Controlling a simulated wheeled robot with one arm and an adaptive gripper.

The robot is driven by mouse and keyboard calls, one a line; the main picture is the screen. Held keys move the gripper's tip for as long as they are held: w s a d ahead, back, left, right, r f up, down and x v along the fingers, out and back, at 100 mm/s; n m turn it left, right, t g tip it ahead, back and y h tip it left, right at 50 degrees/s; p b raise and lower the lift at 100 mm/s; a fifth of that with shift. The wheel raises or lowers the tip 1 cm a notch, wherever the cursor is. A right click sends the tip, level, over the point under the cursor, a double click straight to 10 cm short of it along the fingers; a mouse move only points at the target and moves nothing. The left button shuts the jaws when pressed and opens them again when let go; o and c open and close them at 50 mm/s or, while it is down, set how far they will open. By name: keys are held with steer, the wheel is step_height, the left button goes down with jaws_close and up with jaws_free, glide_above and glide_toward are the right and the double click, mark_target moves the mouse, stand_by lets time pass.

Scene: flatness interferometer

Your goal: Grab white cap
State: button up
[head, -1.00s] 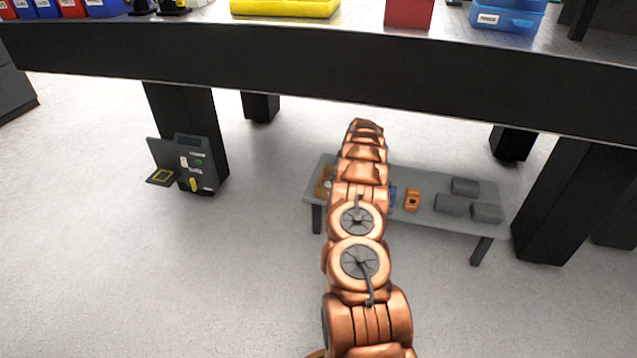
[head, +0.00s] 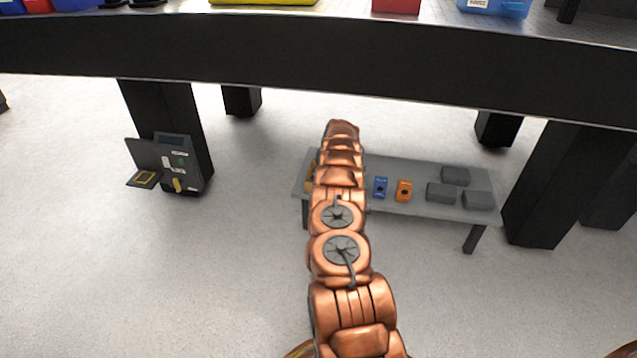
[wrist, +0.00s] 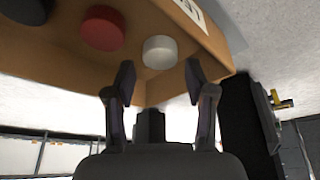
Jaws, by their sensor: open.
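The white cap (wrist: 159,52) is a short round knob on a tan-orange box (wrist: 68,50) in the wrist view. My gripper (wrist: 158,80) is open, with one dark finger on each side of the cap in the picture. The fingertips are a little below the cap in the picture, and I see no contact. A red cap (wrist: 102,28) and a black cap (wrist: 27,8) sit in a row to the left of it. In the head view my arm hides the white cap and my gripper.
A low grey bench (head: 402,207) stands under the large black-edged table (head: 420,75). It bears a blue device (head: 380,187), an orange device (head: 404,190) and grey blocks (head: 441,193). A dark control unit (head: 182,160) stands at a table leg on the left. The floor in front is clear.

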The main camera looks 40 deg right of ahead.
steer(key=shift+b+x, duration=0.5)
steer(key=shift+x, duration=1.1)
steer(key=shift+r, duration=0.1)
steer(key=c, duration=0.5)
steer(key=shift+r, duration=0.1)
